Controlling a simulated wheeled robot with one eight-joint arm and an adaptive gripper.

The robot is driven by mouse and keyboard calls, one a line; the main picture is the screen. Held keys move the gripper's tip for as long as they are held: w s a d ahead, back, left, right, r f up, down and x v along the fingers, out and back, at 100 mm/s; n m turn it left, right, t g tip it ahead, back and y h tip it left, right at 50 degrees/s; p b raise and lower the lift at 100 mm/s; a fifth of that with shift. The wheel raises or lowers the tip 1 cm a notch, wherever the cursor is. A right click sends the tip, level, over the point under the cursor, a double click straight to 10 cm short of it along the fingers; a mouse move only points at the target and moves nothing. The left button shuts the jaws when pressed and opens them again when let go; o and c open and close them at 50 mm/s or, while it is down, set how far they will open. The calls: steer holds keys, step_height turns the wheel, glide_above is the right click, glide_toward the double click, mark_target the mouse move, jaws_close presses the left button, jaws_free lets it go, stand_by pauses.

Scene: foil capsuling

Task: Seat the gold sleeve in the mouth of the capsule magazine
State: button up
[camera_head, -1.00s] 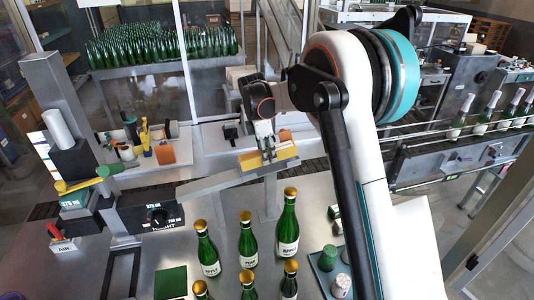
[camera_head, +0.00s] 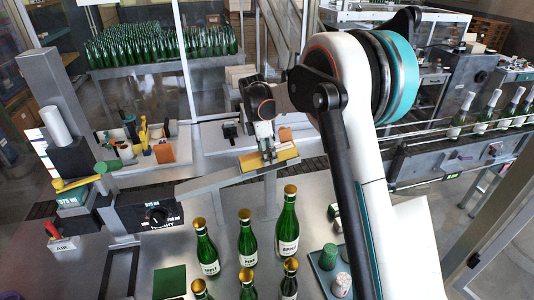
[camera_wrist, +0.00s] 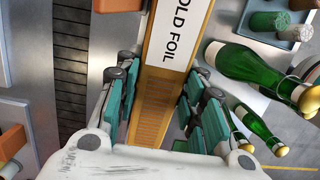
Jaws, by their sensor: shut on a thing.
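The chute slopes down left to the capsuling machine (camera_head: 150,212). The sleeve lies roughly along the chute's line. I cannot tell whether it touches the chute; its mouth is hidden behind the sleeve and gripper.
Several green bottles with gold tops (camera_head: 247,240) stand on the table below the chute. An orange block (camera_head: 164,153) and tools lie at the back left. A conveyor with bottles (camera_head: 460,128) runs at right.

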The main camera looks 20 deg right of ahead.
steer(key=shift+d+f+b, duration=0.15)
steer(key=shift+f+b, duration=0.5)
steer(key=shift+f, duration=0.25)
steer(key=o, duration=1.3)
steer(key=shift+c, duration=0.2)
steer(key=r, duration=0.4)
steer(key=a+r, duration=0.1)
steer(key=r, duration=0.3)
steer(key=a+r, duration=0.1)
steer(key=r, duration=0.3)
steer(key=shift+f, duration=0.15)
